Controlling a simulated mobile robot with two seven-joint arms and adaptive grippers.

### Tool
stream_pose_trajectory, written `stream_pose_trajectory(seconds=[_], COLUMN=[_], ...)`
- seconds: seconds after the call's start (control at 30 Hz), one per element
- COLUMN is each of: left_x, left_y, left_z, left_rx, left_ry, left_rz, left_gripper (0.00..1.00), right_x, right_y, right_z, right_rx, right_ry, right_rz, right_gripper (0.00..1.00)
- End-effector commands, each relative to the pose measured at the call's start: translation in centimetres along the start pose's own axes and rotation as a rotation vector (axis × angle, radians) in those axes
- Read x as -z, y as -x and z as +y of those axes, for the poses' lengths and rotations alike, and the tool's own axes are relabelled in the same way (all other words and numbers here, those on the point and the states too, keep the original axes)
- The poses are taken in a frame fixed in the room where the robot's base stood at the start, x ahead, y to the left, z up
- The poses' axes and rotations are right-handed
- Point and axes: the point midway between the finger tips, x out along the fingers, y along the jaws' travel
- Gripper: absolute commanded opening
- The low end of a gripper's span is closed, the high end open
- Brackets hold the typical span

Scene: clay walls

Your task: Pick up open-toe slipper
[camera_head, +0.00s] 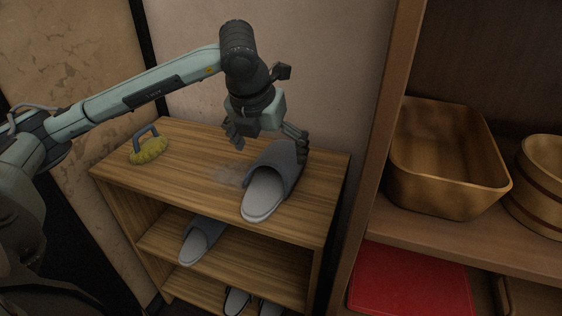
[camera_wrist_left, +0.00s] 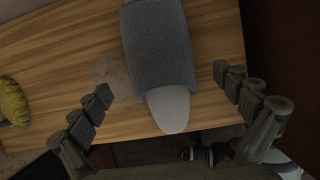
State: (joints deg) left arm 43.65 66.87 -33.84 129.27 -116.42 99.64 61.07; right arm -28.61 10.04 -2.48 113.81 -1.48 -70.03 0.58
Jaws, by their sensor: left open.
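A grey open-toe slipper (camera_head: 270,182) with a pale sole lies on the top of a wooden shoe rack (camera_head: 190,151), near its right end. In the left wrist view the slipper (camera_wrist_left: 157,50) lies ahead of and between the spread fingers. My left gripper (camera_head: 267,139) is open and empty, pointing down over the far end of the slipper. In the head view one finger is close beside the slipper's right side; I cannot tell whether it touches. My right gripper is in neither view.
A yellow-green brush (camera_head: 149,149) sits at the rack's left. Another slipper (camera_head: 202,240) lies on the lower shelf. A cabinet at right holds a wooden basin (camera_head: 445,158), a round tub (camera_head: 543,180) and a red item (camera_head: 410,283). A wall stands behind the rack.

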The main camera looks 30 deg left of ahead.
Motion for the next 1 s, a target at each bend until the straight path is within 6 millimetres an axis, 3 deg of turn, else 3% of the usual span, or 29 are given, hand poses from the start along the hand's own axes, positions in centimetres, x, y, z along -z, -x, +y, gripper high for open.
stream_pose_trajectory(seconds=[0.43,0.73,1.0], left_x=[0.2,0.2,0.2], left_y=[-5.9,-6.7,-6.7], left_z=[0.1,0.1,0.1], left_rx=[0.000,0.001,0.000], left_ry=[0.001,0.000,0.000], left_rz=[0.002,0.000,0.000], left_gripper=[1.00,1.00,0.69], right_x=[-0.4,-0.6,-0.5], right_y=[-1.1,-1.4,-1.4], right_z=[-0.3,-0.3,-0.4], right_rx=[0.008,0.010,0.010], right_ry=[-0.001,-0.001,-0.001], right_rz=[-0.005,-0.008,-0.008], right_gripper=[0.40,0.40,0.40])
